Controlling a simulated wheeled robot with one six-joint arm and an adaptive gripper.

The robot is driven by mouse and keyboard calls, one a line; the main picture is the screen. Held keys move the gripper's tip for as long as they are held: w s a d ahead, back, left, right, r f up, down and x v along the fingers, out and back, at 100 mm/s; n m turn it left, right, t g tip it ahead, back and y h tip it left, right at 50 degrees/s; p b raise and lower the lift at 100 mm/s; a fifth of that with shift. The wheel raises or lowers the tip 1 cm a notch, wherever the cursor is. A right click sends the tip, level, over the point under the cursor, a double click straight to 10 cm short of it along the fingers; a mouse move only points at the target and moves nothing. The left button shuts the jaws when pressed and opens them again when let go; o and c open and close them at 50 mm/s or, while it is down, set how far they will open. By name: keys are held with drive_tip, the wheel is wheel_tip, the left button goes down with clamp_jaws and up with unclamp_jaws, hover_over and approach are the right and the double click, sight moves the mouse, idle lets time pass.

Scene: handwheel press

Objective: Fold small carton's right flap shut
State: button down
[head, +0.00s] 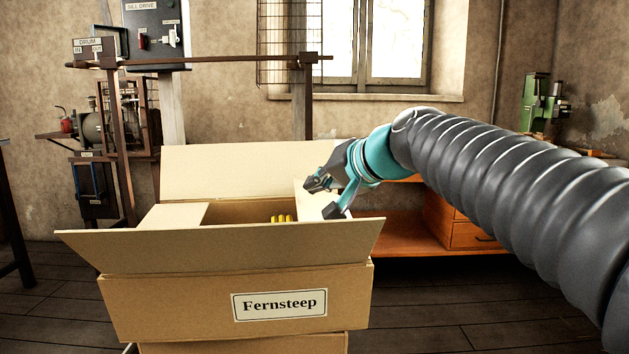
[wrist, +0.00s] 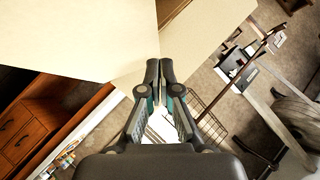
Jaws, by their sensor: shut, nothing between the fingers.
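The small carton (head: 235,303), labelled Fernsteep, stands open in the head view. Its front flap (head: 220,248) spreads toward me and its back flap (head: 235,172) stands up behind. The left flap (head: 175,217) leans inward over the opening. The right flap (head: 312,203) shows as a pale panel at the right side, partly hidden by my gripper (head: 323,197). My gripper is shut and empty, over the carton's right side. In the wrist view its fingertips (wrist: 160,74) are close to cardboard panels; I cannot tell whether they touch.
Yellow items (head: 282,218) lie inside the carton. An orange wooden cabinet (head: 465,236) stands behind on the right. Dark floor is open at the lower right.

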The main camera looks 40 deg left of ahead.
drive_tip(key=shift+w+d+r, duration=0.25)
drive_tip(key=shift+w+d, duration=0.25)
drive_tip(key=shift+r+p, duration=0.45)
drive_tip(key=shift+r, duration=0.1)
drive_tip(key=s+d+r+p, duration=0.2)
drive_tip(key=s+d+r, duration=0.3)
drive_tip(key=r, duration=0.4)
drive_tip(key=shift+s+d, duration=0.35)
drive_tip(key=shift+s, duration=0.2)
